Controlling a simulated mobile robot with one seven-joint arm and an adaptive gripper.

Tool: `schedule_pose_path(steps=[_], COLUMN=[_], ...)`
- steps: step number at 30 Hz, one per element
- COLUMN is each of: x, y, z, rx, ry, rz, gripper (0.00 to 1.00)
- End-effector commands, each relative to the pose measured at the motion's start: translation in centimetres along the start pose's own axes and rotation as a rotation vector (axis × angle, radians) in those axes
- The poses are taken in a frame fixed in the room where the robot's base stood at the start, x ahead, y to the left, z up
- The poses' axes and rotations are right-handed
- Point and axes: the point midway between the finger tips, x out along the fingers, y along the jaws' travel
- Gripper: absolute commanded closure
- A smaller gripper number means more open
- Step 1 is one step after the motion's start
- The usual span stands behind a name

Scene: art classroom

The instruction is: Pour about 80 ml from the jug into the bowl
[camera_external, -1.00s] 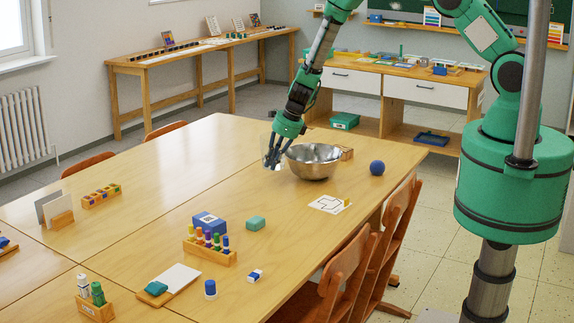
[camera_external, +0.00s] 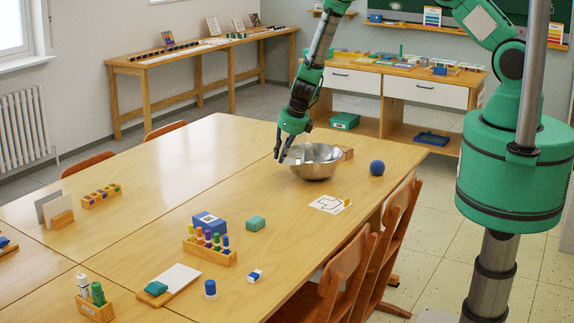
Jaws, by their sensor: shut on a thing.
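The metal bowl (camera_external: 318,166) stands on the far right part of the table, and its inside is only partly visible. My gripper (camera_external: 283,157) is at the bowl's left rim, pointing down, and is shut on the jug (camera_external: 294,155). The jug is small, pale and see-through, and mostly hidden by the fingers. It seems tilted toward the bowl, with its upper part at or over the left rim. I cannot tell how much liquid is in the jug or the bowl, or whether any is flowing.
A blue ball (camera_external: 377,168) lies right of the bowl, and a small wooden object (camera_external: 347,153) is just behind it. The table left of the bowl is clear.

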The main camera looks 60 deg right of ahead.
Motion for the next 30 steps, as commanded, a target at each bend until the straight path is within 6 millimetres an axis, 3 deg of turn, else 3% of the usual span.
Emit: schedule_pose_path(steps=[13, 30], x=[-0.5, -4.0], y=[-0.6, -3.1], z=[0.3, 2.0], rx=[0.030, 0.158], ry=[0.001, 0.030], rz=[0.060, 0.372], gripper=[1.00, 1.00])
